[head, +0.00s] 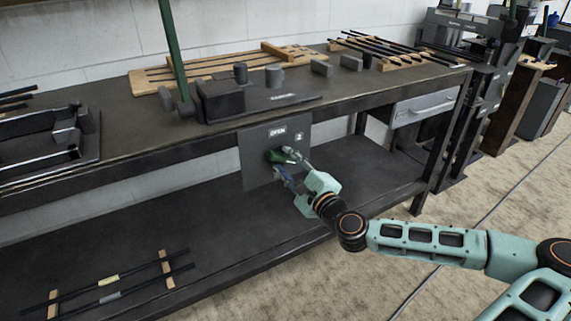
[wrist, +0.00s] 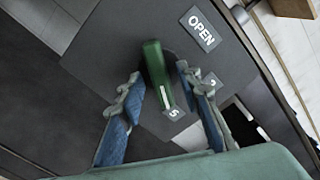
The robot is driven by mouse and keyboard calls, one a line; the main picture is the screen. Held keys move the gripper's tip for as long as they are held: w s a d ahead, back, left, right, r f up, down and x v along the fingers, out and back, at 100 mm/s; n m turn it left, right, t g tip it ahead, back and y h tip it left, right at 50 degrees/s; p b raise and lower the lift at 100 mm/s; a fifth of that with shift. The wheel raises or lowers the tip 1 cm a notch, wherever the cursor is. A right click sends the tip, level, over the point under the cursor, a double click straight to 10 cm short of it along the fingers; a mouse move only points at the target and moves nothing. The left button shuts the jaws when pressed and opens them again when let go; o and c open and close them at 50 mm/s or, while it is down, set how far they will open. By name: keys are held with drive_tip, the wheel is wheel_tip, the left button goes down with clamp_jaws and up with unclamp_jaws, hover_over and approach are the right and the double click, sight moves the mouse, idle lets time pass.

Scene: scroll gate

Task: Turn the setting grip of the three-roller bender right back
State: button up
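The setting grip is a green bar (head: 276,156) on the dark panel (head: 253,172) below the bench's front edge. In the wrist view the green grip (wrist: 155,62) stands between my fingers, its near end by a small plate that looks like "5". An "OPEN" plate (wrist: 201,29) and a "2" plate (wrist: 211,80) are to its right. My gripper (wrist: 159,75) is open, one finger on each side of the grip, with a visible gap on both sides. The bender (head: 222,102), with its upright rollers, sits on the bench above the panel.
A tall green bar (head: 174,50) rises beside the bender. Wooden racks (head: 150,82) with dark rods lie on the bench (head: 130,118). A lower shelf (head: 225,215) holds more rods at the left. The floor (head: 400,290) in front is clear.

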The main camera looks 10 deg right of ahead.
drive_tip(key=shift+w+a, duration=0.1)
drive_tip(key=shift+w, duration=0.15)
drive_tip(key=shift+c, duration=0.7)
clamp_jaws()
